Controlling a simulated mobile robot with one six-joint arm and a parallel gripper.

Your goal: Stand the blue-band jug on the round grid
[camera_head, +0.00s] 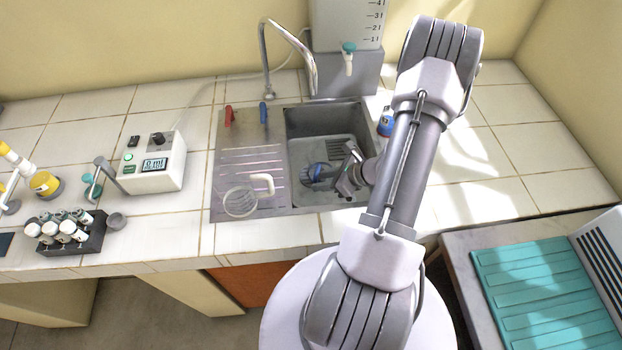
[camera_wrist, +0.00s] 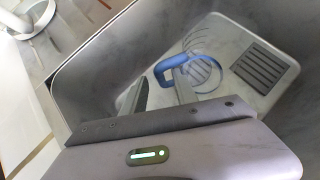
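A clear jug with a blue handle and band (camera_head: 317,172) is down in the sink basin. It also shows in the wrist view (camera_wrist: 172,64), where its clear body is hard to make out. A round slotted grid (camera_wrist: 205,72) lies in the basin floor just behind or under the jug; I cannot tell whether the jug rests on it. My gripper (camera_head: 346,172) is inside the basin, right of the jug, with its jaws apart and nothing seen between them. In the wrist view my gripper's body hides the near part of the basin.
A square slotted grid (camera_wrist: 264,66) lies beside the round one. A clear jug with a white handle (camera_head: 240,202) stands on the drainboard (camera_head: 245,150). A blue-marked bottle (camera_head: 386,122) stands right of the sink.

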